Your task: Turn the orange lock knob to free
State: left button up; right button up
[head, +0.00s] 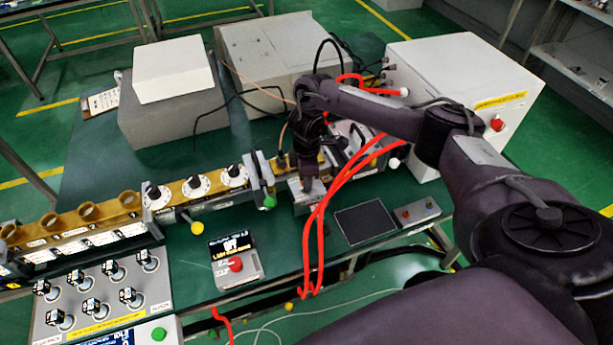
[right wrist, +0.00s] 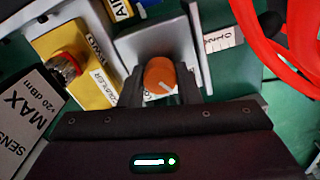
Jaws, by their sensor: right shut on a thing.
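The orange lock knob (right wrist: 160,73) shows in the right wrist view, on a grey bracket-like block (right wrist: 150,42). A pale mark line on its face points down and to the right. My right gripper (right wrist: 160,90) has one finger on each side of the knob and is shut on it. In the head view my right gripper (head: 308,182) points down at the bench instruments, and it hides the knob there. The lettering by the knob is partly covered by the fingers. My left gripper is in neither view.
Red cables (head: 322,225) hang close beside my right gripper. A yellow block with a red-tipped connector (right wrist: 67,65) stands left of the knob. A red-button box (head: 236,265) and a black pad (head: 365,222) lie nearer the bench's front edge. A large white cabinet (head: 450,80) stands behind.

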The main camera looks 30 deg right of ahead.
jog(key=o, duration=1)
notch_tip(320, 180, up, 8)
jog(key=shift+p, duration=1.2)
jog(key=shift+f, duration=0.1)
